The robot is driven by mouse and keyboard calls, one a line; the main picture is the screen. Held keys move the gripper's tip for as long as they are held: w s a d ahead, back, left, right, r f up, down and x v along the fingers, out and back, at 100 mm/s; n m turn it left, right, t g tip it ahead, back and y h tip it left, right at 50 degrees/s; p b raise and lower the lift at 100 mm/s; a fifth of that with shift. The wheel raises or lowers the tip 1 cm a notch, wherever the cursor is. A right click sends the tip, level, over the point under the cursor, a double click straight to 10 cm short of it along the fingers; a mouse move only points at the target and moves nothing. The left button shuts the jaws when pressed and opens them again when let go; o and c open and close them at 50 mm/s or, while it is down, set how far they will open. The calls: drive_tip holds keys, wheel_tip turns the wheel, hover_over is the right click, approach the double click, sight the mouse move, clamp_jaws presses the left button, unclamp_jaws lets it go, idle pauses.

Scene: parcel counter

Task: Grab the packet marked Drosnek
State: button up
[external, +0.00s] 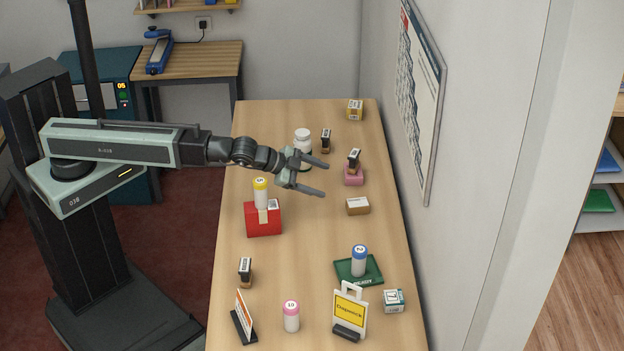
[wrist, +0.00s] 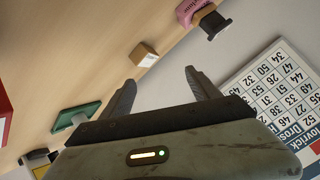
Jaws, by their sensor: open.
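No packet shows a readable Drosnek mark, so I cannot tell which one it is. A small brown box with a white label (external: 357,207) lies on the counter; it also shows in the wrist view (wrist: 143,54). My gripper (external: 325,178) is open and empty above the counter, behind and left of the brown box in the external view. In the wrist view its fingers (wrist: 160,78) are spread, with the brown box beyond them.
A red box (external: 263,222) bears a yellow-capped bottle. A pink block (external: 353,177) bears a dark-topped item. A green tray (external: 345,271) holds a blue-capped bottle; a yellow sign (external: 349,311) stands near it. The wall chart (wrist: 283,88) shows numbers and partly cut-off names, one starting "Drosn".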

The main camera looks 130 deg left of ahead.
sight(357, 202)
drive_tip(key=f+n+b, duration=0.1)
drive_tip(key=w+a+f+n+t+b, duration=0.1)
drive_tip(key=f, duration=0.1)
drive_tip(key=w+a+f+n+b, duration=0.1)
drive_tip(key=f+n, duration=0.1)
drive_tip(key=shift+a+t, duration=0.1)
drive_tip(key=shift+t, duration=0.2)
drive_tip(key=shift+w+a+n+b, duration=0.15)
drive_tip(key=shift+a+n+b, duration=0.1)
drive_tip(key=shift+n+b, duration=0.25)
drive_tip(key=shift+r, duration=0.1)
drive_tip(key=shift+b+x, duration=0.45)
drive_tip(key=shift+x, duration=1)
drive_tip(key=x, duration=0.1)
drive_tip(key=b+x, duration=0.1)
drive_tip(key=x, duration=0.1)
drive_tip(key=w+d+b+x, duration=0.1)
drive_tip(key=x, duration=0.1)
drive_tip(key=shift+a, duration=0.1)
drive_tip(key=shift+s, duration=0.15)
drive_tip(key=shift+c, duration=1)
clamp_jaws()
